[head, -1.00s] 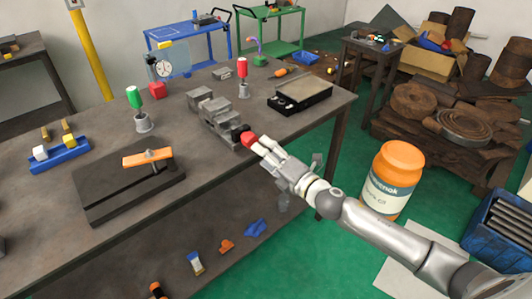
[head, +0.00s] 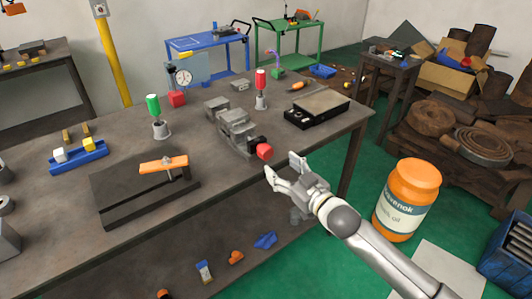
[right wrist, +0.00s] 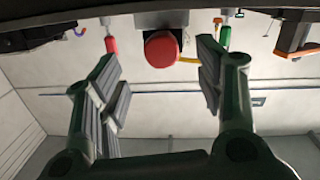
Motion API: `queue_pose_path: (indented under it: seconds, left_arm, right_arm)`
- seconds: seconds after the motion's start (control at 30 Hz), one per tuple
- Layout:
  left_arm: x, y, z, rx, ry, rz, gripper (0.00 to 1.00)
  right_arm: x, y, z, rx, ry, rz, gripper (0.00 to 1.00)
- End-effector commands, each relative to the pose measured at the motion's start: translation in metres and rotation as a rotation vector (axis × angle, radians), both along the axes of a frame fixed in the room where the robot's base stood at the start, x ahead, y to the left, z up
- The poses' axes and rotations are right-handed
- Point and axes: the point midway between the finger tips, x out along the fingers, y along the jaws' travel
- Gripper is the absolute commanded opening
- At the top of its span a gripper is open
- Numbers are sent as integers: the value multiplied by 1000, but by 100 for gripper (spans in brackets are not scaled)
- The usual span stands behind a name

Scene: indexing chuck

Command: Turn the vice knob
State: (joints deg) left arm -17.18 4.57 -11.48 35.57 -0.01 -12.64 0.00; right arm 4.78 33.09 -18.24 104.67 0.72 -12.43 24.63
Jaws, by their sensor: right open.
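The vice (head: 235,131) is a grey block mechanism on the dark workbench, near its front edge. Its red knob (head: 264,151) sticks out at the front end, toward my right arm. My right gripper (head: 282,171) is open in front of the knob, with a small gap and nothing between its fingers. In the right wrist view the red knob (right wrist: 161,49) shows beyond and between the two spread fingers (right wrist: 155,75), apart from them. My left gripper is not in view.
On the bench (head: 60,210) stand a green-handled tool (head: 153,105), a red-handled tool (head: 261,80), a black tray (head: 315,108) and a dark plate with an orange bar (head: 163,165). An orange jar (head: 408,198) stands right of my arm.

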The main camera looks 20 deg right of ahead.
Motion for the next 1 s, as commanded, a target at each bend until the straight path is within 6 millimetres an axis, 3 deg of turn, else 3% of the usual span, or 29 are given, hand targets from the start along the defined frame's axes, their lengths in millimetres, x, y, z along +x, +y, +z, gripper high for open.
queue_pose_path:
  seconds: [0.1,0.6,0.8,1.0]
  left_arm:
    - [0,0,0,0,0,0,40]
    - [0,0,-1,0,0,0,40]
    - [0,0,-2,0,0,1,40]
    - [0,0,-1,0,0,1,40]
  right_arm:
    - [-3,0,-2,420,130,-28,62]
    - [-20,-4,-2,2188,659,-99,62]
    - [-26,-7,1,2654,807,-89,62]
    - [-24,-7,3,2800,856,-83,62]
